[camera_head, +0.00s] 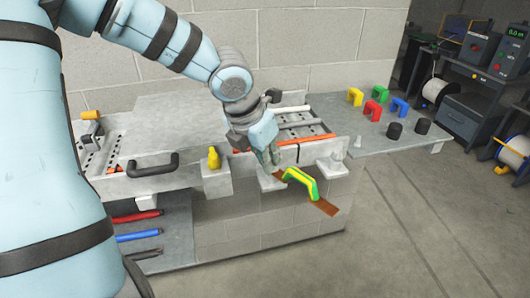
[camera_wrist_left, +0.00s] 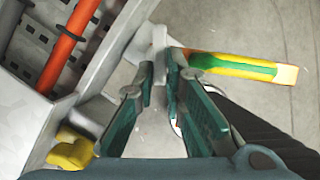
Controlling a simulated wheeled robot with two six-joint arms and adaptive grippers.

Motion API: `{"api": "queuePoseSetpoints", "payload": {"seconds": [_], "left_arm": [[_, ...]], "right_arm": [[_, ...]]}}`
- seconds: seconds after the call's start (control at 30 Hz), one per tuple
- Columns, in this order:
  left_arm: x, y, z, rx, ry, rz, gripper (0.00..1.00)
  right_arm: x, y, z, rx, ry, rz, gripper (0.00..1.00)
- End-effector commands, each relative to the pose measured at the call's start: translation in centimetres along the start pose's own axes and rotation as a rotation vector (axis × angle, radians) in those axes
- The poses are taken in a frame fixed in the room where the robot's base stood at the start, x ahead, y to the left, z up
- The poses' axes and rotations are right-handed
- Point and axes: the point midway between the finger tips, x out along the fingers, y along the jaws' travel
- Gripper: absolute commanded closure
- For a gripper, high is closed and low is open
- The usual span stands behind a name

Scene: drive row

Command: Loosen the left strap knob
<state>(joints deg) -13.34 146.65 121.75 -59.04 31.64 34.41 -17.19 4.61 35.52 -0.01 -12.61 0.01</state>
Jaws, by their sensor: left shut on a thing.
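My left gripper (camera_head: 272,163) reaches down to the front edge of the grey bench. In the left wrist view its teal fingers (camera_wrist_left: 160,78) are closed on a small light-grey piece, which I take to be the left strap knob (camera_wrist_left: 158,40); in the head view the fingers hide it. A yellow-and-green bent handle (camera_head: 303,184) is just right of the fingertips, and also shows in the left wrist view (camera_wrist_left: 240,66). A brown strip (camera_head: 325,207) lies below it. A similar grey knob (camera_head: 357,142) stands on the block to the right. My right gripper is not in view.
A yellow knob (camera_head: 213,158) stands on a block left of the gripper. A black handle (camera_head: 153,166) is further left. Coloured brackets, including a red one (camera_head: 373,110), and black cylinders (camera_head: 394,130) stand on the right-hand shelf. The floor in front is clear.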

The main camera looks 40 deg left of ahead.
Motion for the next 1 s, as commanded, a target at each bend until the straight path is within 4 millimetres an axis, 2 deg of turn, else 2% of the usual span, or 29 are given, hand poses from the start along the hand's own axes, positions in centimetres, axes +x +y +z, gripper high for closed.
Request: {"api": "queuePoseSetpoints", "payload": {"seconds": [0.2,0.23,0.33,0.37,0.67,0.77,0.93,1.0], "left_arm": [[-0.1,0.1,0.4,0.000,-0.013,0.001,1.00],[-0.1,0.1,0.4,0.000,-0.013,0.001,0.88],[-0.1,0.1,0.4,0.000,-0.011,0.001,0.72],[-0.1,0.1,0.3,0.000,-0.011,0.001,0.69],[-0.2,0.1,0.2,0.000,-0.007,0.000,0.69],[-1.2,0.1,0.3,-0.001,-0.010,0.002,0.69],[-5.5,0.1,0.3,0.000,-0.017,-0.003,0.69],[-6.2,-0.1,-2.4,0.004,-0.012,-0.009,0.69]], "right_arm": [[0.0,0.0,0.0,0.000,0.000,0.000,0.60],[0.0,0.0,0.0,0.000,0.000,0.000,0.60],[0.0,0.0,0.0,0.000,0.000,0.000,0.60],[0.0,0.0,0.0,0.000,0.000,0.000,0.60],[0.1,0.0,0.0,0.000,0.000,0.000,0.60],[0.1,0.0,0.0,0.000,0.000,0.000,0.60],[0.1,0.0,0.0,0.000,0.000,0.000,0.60],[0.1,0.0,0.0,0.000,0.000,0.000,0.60]]}}
